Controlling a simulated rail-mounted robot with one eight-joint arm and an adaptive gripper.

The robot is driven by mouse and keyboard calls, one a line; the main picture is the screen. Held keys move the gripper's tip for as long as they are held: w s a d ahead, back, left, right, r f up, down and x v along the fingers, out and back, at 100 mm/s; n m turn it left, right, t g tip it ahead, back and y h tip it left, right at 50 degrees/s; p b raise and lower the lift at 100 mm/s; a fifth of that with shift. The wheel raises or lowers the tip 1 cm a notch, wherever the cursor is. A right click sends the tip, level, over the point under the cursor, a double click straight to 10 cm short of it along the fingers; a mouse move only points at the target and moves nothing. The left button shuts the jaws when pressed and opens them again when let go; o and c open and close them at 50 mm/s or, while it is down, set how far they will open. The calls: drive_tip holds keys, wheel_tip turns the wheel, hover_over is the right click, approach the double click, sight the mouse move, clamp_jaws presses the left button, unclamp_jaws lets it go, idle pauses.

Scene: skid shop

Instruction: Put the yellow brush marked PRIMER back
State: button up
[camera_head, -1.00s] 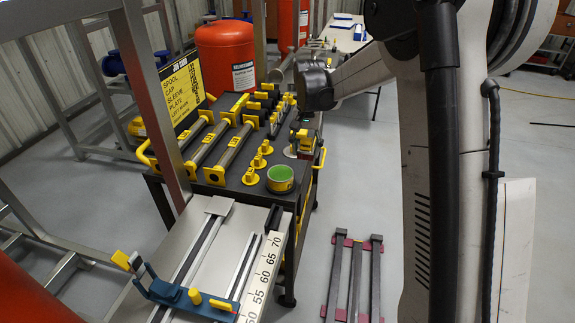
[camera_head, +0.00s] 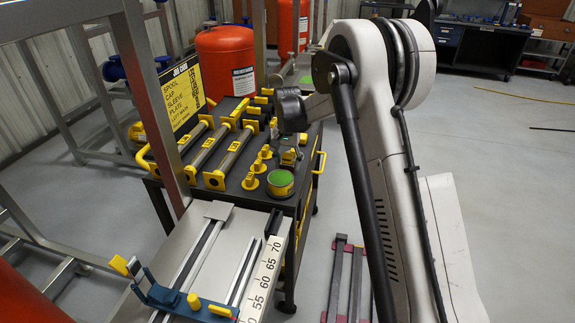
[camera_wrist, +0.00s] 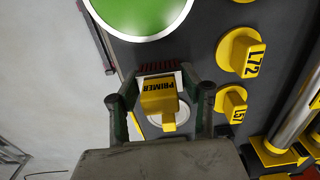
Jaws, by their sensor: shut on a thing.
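The yellow brush marked PRIMER (camera_wrist: 158,97) sits between the two fingers of my gripper (camera_wrist: 163,103) in the wrist view. My gripper is shut on it. A pale band and a dark reddish fringe show at its far end. A pale round disc (camera_wrist: 181,116) shows partly behind the brush; I cannot tell whether they touch. In the head view my gripper (camera_head: 289,156) is over the right side of the black cart top, just behind the green-topped yellow can (camera_head: 280,183). The brush is hard to make out there. The can's green top (camera_wrist: 140,10) is ahead of the brush in the wrist view.
Yellow plugs stand close by, marked L72 (camera_wrist: 241,52) and L57 (camera_wrist: 232,103). Several yellow-ended bars (camera_head: 205,150) lie on the cart left of them. A yellow sign (camera_head: 181,97) stands at the cart's back left. A ruled bench (camera_head: 265,270) is in front. Floor is open at right.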

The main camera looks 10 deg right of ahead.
drive_tip(key=shift+f, duration=0.25)
drive_tip(key=shift+f, duration=0.2)
drive_tip(key=o, duration=1.1)
drive_tip(key=shift+r, duration=0.2)
